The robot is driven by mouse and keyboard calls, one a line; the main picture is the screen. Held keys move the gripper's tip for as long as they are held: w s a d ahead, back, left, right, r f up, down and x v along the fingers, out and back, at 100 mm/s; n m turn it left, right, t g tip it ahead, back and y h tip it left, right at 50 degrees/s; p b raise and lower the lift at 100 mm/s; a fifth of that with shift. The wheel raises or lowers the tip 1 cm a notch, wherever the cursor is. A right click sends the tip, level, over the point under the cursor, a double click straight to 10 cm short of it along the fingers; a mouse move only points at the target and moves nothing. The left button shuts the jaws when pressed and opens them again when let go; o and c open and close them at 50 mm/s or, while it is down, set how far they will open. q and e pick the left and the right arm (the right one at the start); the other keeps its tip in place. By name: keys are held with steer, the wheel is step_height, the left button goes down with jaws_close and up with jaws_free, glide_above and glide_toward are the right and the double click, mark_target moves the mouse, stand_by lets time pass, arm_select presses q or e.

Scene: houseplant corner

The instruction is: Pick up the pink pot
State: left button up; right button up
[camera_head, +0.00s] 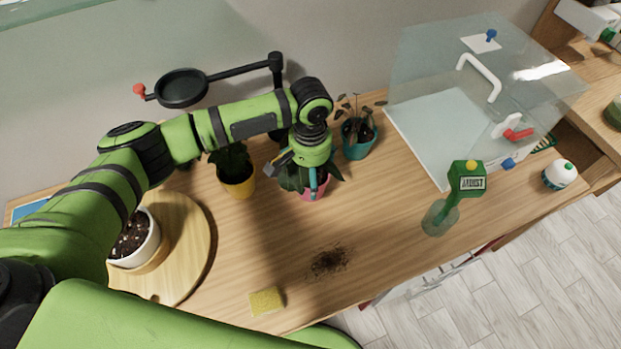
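The pink pot (320,188) stands on the wooden table, with green leaves spreading over its rim. My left arm reaches in from the left, and my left gripper (309,178) points down directly over this pot. One bluish finger shows in front of the leaves and overlaps the pot's near side. The gripper body and leaves hide much of the pot and the other finger, so I cannot tell whether the fingers touch the pot or are closed on it. My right gripper is not in view.
A yellow pot (238,187) stands left of the pink pot and a teal pot (358,149) behind right. A clear case (470,75), a spray bottle (440,215), spilled soil (329,261), a sponge (265,301) and a white pot (146,250) on a round board (192,262) surround the clear table middle.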

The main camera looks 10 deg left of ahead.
arm_select(q)
steer(key=shift+s, duration=0.1)
steer(key=c, duration=1.2)
steer(key=shift+c, duration=0.2)
steer(key=shift+r+b, duration=0.3)
steer(key=shift+r, duration=0.35)
steer(key=r, duration=0.1)
steer(key=r+b, duration=0.1)
steer(key=shift+w+r, duration=0.2)
steer(key=shift+r, duration=0.1)
steer(key=w+d+r+b, duration=0.3)
steer(key=d+r, duration=0.4)
steer(key=d, duration=0.4)
steer(key=shift+w+r+b, duration=0.15)
steer(key=shift+w+b, duration=0.25)
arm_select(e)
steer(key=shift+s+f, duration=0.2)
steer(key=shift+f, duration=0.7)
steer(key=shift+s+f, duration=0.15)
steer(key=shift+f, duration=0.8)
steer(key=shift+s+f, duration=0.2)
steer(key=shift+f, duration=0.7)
